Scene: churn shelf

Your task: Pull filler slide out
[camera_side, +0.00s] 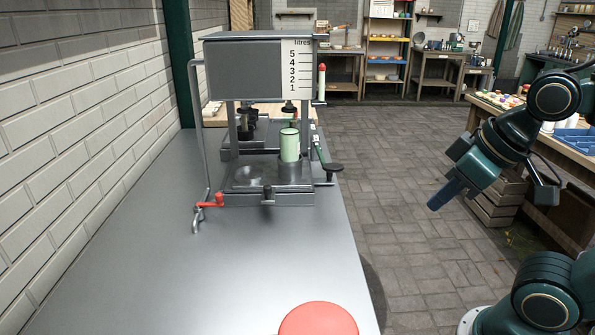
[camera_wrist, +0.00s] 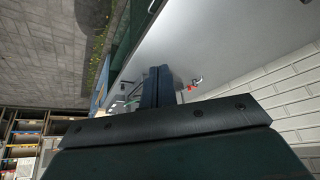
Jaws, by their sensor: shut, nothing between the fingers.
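The filler (camera_side: 258,65) is a grey machine on the metal bench, with a litre scale from 1 to 5. Its slide (camera_side: 250,178) is a flat metal plate low in the frame, with a dark knob (camera_side: 267,192) at its front. A pale green cup (camera_side: 289,146) stands upright at the slide's right side. My gripper (camera_side: 438,199) is over the floor, right of the bench and well apart from the filler. It points down to the left, with its fingers together and empty. In the wrist view the shut fingers (camera_wrist: 158,85) partly cover the filler area.
A red-handled tap (camera_side: 210,205) hangs at the filler's front left; its red handle shows in the wrist view (camera_wrist: 189,88). A black-ended lever (camera_side: 333,168) sticks out right. A red dome (camera_side: 318,319) is at the bench front. The bench between is clear; a brick wall (camera_side: 75,120) borders it left.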

